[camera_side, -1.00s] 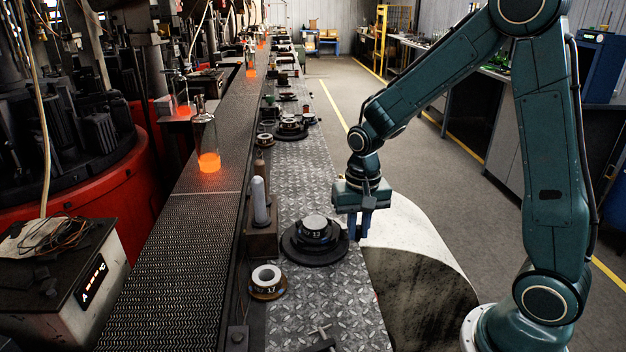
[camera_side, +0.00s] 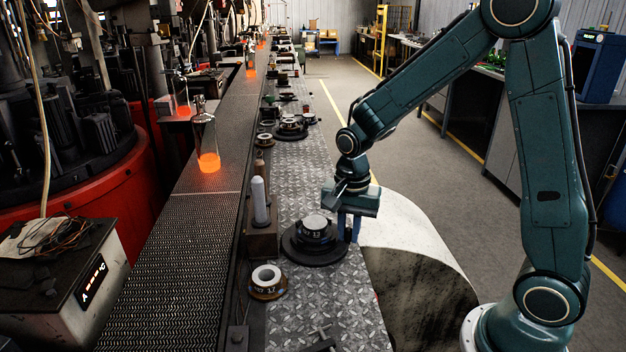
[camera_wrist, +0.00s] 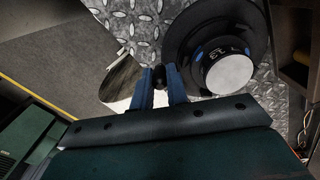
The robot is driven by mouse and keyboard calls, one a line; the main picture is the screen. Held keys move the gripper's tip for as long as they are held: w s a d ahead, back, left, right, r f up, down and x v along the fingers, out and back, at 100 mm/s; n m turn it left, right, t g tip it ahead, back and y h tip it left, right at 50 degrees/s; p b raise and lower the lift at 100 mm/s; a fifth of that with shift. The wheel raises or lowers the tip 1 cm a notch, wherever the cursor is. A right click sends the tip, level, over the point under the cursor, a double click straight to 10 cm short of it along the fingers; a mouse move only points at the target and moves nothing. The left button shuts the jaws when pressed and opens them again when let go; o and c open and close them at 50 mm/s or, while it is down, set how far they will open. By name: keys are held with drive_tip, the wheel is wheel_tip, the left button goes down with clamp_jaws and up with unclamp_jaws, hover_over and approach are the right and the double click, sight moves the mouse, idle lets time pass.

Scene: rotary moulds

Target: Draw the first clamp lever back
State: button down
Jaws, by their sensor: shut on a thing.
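In the wrist view the mould's pale top (camera_wrist: 229,74) lies to the right of my fingers. There my gripper (camera_wrist: 160,74) is shut on a small dark knob (camera_wrist: 159,76), seen between the fingertips beside the disc; I take it as the clamp lever's end. The rest of the lever is hidden by the fingers and shadow.
A smaller ring-shaped part marked 17 (camera_side: 267,281) stands nearer the camera. A block with an upright grey cylinder (camera_side: 259,200) stands left of the disc. A glowing bottle (camera_side: 206,140) stands on the conveyor (camera_side: 170,270). A pale drum (camera_side: 410,240) lies right of the plate.

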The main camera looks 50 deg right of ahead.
drive_tip(key=c, duration=1.4)
unclamp_jaws()
drive_tip(key=shift+d+n, duration=0.1)
drive_tip(key=shift+n, duration=0.2)
